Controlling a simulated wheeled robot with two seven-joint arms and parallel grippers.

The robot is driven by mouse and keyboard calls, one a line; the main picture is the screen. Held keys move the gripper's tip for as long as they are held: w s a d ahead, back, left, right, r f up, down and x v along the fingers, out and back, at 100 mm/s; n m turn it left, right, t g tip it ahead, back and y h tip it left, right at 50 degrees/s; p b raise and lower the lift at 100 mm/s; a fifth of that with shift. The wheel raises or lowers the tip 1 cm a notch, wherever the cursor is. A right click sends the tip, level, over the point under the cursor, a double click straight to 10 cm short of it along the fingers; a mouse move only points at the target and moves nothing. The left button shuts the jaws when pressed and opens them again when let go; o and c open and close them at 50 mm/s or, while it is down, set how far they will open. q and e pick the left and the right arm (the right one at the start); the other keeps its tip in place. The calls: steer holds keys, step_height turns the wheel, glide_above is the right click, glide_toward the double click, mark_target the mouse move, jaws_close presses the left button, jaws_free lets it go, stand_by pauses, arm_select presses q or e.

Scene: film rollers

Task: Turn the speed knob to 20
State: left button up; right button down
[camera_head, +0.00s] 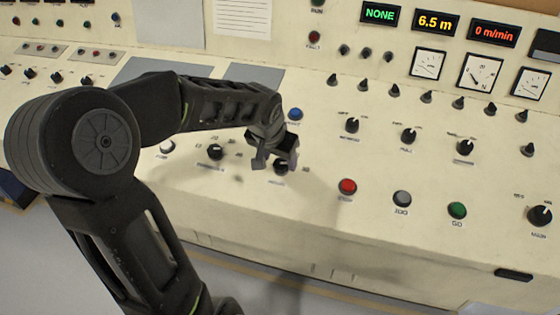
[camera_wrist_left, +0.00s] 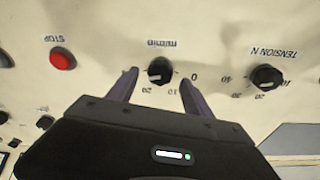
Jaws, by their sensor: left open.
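The speed knob (camera_wrist_left: 160,70) is black and round, with an upside-down label that seems to read m/min and marks 0, 10 and 20 around it in the left wrist view. In the head view the knob (camera_head: 281,168) is partly hidden under my left gripper (camera_head: 275,161). My left gripper (camera_wrist_left: 159,77) is open, with one finger on each side of the knob and a visible gap to each. The red speed display (camera_head: 494,33) reads 0 m/min. My right gripper is not in view.
The tension knob (camera_wrist_left: 267,77) is beside the speed knob, also seen in the head view (camera_head: 215,152). A red STOP button (camera_wrist_left: 62,59) is on the other side. Grey (camera_head: 402,198) and green (camera_head: 457,210) buttons stand farther right on the cream panel. Another display (camera_head: 436,24) reads 6.5 m.

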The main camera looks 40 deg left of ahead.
mark_target(281, 165)
arm_select(q)
steer(key=shift+x, duration=1.3)
jaws_close()
